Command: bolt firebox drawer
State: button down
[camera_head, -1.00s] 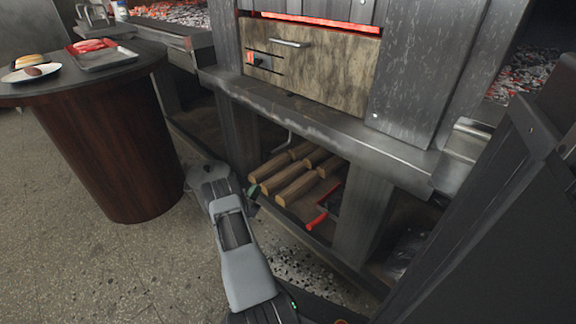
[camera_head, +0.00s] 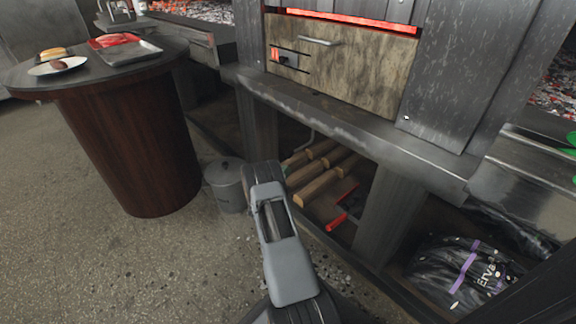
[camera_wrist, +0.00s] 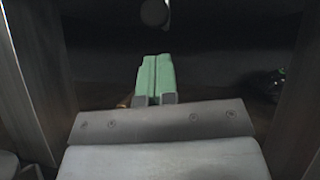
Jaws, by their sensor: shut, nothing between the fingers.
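The firebox drawer (camera_head: 355,79) is a mottled tan panel with a metal bar handle (camera_head: 319,41), set in the dark grill front above a ledge. A small bolt (camera_head: 284,57) with an orange-red mark sits at the drawer's upper left. I cannot tell whether the bolt is across. My gripper's green fingers (camera_wrist: 155,78) are pressed together and empty in the wrist view, facing a dark space between two upright posts. In the head view my arm hides the gripper, low in front of the lower shelf and well below the drawer.
Logs (camera_head: 318,186) and a red-handled tool (camera_head: 342,215) lie on the lower shelf. A lidded grey bucket (camera_head: 227,186) stands left of my arm. A round table (camera_head: 131,128) stands further left, with clear floor before it. A black bag (camera_head: 465,272) lies lower right.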

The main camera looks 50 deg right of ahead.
jog(key=shift+w+d+r, duration=0.1)
jog(key=shift+d+r, duration=0.1)
jog(key=shift+r, duration=0.45)
jog(key=shift+d+r, duration=0.15)
jog(key=shift+r, duration=0.45)
notch_tip(320, 180, up, 7)
jog(key=p, duration=0.5)
